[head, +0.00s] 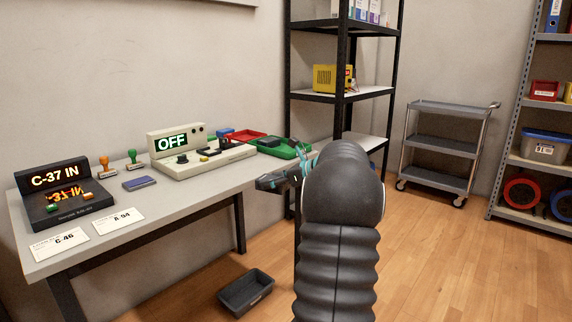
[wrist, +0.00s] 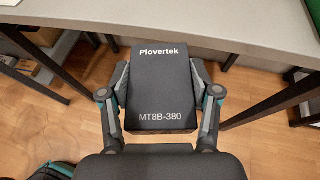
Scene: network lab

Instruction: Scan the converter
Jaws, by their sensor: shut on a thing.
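My gripper (wrist: 158,122) is shut on the converter (wrist: 163,75), a dark grey box labelled "Plovertek" and "MT8B-380", seen in the wrist view. One finger presses each side of it, and it is held in front of the table's edge, above the floor. In the head view my gripper (head: 280,181) is at the table's right front, mostly behind my arm; the held box is hard to make out there. A black scanner-like unit (head: 45,212) on the table's left end shows "C-37 IN" on its display.
The table (head: 185,198) also holds a beige device reading "OFF" (head: 205,155), stamps, a blue pad (head: 141,183), cards labelled C-46 (head: 60,246) and A-94 (head: 118,221), and red and green trays. A dark bin (head: 246,292) is on the floor. A cart (head: 444,147) stands at the back right.

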